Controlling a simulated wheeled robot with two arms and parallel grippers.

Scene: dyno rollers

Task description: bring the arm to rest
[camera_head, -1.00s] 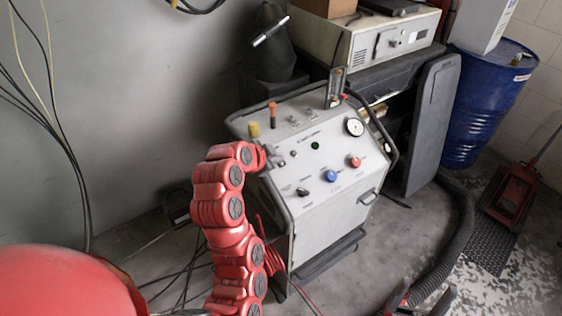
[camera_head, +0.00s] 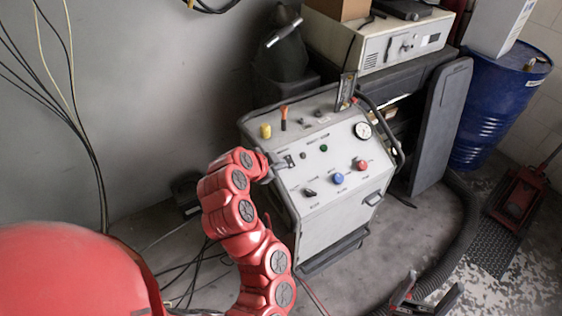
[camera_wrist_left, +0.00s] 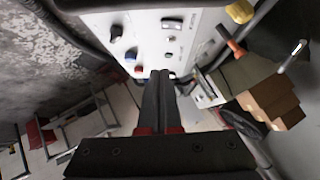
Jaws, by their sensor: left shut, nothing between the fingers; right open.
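My left arm (camera_head: 243,205) is red and segmented; it rises from the bottom and bends toward the grey control cart. My left gripper (camera_head: 286,162) is at the left edge of the cart's sloped panel (camera_head: 318,170); I cannot tell whether it touches. In the left wrist view its dark fingers (camera_wrist_left: 160,76) are shut together with nothing between them, and the panel lies behind them. My right gripper (camera_head: 428,298) is open and empty at the bottom right, above the floor.
A black hose (camera_head: 462,235) lies right of the cart. A blue drum (camera_head: 495,105) stands at the back right.

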